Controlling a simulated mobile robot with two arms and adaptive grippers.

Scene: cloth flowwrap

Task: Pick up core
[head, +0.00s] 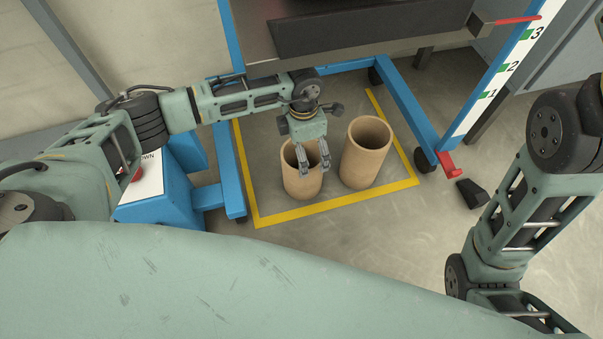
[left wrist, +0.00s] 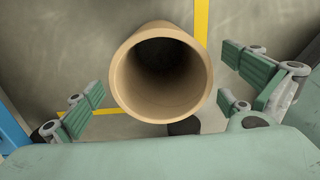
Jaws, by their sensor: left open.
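Two tan hollow cores stand upright on the floor, open at the top. The left core (head: 299,186) is partly hidden by my left gripper (head: 314,164), which points down at it from above. The right core (head: 365,160) stands close beside it, apart from the gripper. My left gripper is open and empty. In the left wrist view a core (left wrist: 163,103) shows its open mouth between the spread fingers, with gaps on both sides. My right arm shows at the right of the head view, but its gripper is out of view.
A yellow floor outline (head: 334,205) surrounds both cores. A blue wheeled frame (head: 404,110) stands around and behind them, with a numbered post (head: 490,90) at right and a dark panel (head: 370,25) above. A blue box (head: 165,195) is at left.

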